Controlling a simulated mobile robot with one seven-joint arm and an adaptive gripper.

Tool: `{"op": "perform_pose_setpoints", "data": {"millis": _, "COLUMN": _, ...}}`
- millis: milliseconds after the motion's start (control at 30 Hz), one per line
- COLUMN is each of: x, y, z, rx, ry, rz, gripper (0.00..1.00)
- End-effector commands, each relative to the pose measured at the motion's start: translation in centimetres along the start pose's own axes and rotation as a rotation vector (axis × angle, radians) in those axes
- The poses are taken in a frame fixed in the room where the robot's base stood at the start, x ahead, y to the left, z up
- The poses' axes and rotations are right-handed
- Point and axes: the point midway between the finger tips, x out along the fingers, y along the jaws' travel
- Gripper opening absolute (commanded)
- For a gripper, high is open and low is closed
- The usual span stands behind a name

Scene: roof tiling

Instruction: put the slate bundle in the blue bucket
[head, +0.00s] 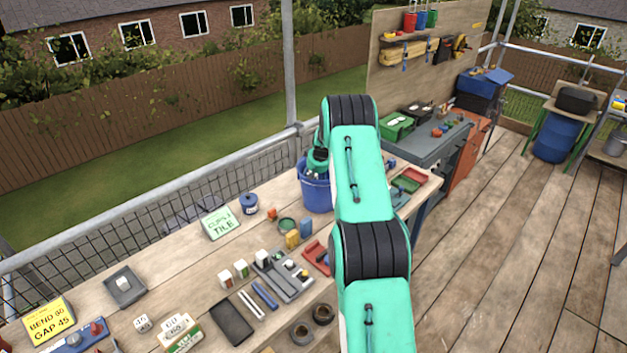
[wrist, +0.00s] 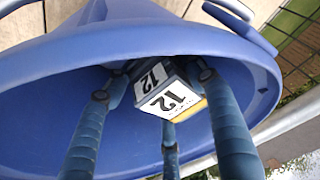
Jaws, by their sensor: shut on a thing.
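The blue bucket (head: 316,196) stands on the wooden bench, left of my arm in the head view. In the wrist view its wide rim and inner wall (wrist: 40,95) surround my fingers. My gripper (wrist: 158,105) reaches into the bucket's mouth, with its blue fingers closed around a small dark grey block with white "12" labels and a yellow strip, which looks like the slate bundle (wrist: 172,97). The block is inside the rim outline; whether it touches the bottom cannot be told. In the head view my gripper (head: 317,165) is partly visible at the bucket, and the bundle is hidden.
A grey tray of parts (head: 283,276) and a dark slab (head: 231,322) lie nearer.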

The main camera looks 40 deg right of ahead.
Motion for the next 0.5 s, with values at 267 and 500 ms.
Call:
{"op": "perform_pose_setpoints", "data": {"millis": 267, "x": 0.58, "y": 0.0, "z": 0.24, "rx": 0.0, "ry": 0.0, "rz": 0.0, "gripper": 0.57}}
{"op": "perform_pose_setpoints", "data": {"millis": 500, "x": 0.48, "y": 0.0, "z": 0.18, "rx": 0.0, "ry": 0.0, "rz": 0.0, "gripper": 0.63}}
